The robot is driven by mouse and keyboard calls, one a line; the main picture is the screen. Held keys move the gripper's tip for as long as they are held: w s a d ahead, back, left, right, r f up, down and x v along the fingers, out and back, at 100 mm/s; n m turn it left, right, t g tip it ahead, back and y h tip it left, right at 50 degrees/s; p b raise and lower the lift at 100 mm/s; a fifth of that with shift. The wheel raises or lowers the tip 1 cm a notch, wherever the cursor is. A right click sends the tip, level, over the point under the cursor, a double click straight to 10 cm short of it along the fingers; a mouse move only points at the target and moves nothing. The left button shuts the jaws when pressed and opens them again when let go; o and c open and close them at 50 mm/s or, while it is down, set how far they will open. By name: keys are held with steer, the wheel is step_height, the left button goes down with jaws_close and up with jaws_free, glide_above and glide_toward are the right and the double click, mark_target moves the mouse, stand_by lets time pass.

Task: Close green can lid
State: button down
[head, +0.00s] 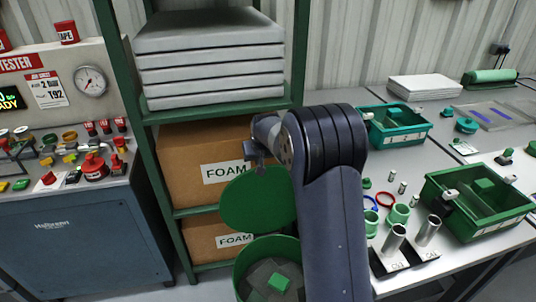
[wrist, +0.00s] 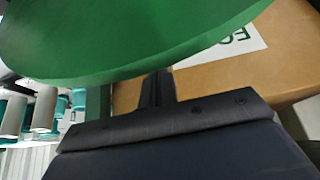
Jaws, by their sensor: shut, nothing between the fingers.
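The green can (head: 244,268) stands low in front of the shelf, with a green piece and dark contents inside. Its round green lid (head: 245,200) is raised and tilted above the can's back side. In the wrist view the lid (wrist: 110,35) fills the top of the picture. My gripper (head: 260,160) is shut and empty at the lid's upper edge, behind it. In the wrist view my fingers (wrist: 158,88) end close to the lid's lower edge; I cannot tell whether they touch. My arm hides the can's right side.
The green shelf (head: 180,212) holds FOAM boxes (head: 200,150) behind the lid. A workbench (head: 440,255) with a green bin (head: 475,205), cylinders and rings is at the right. A tester bench (head: 85,230) is at the left. Floor shows between them.

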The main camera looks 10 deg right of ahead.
steer(key=shift+s, duration=0.45)
steer(key=shift+s+f, duration=0.1)
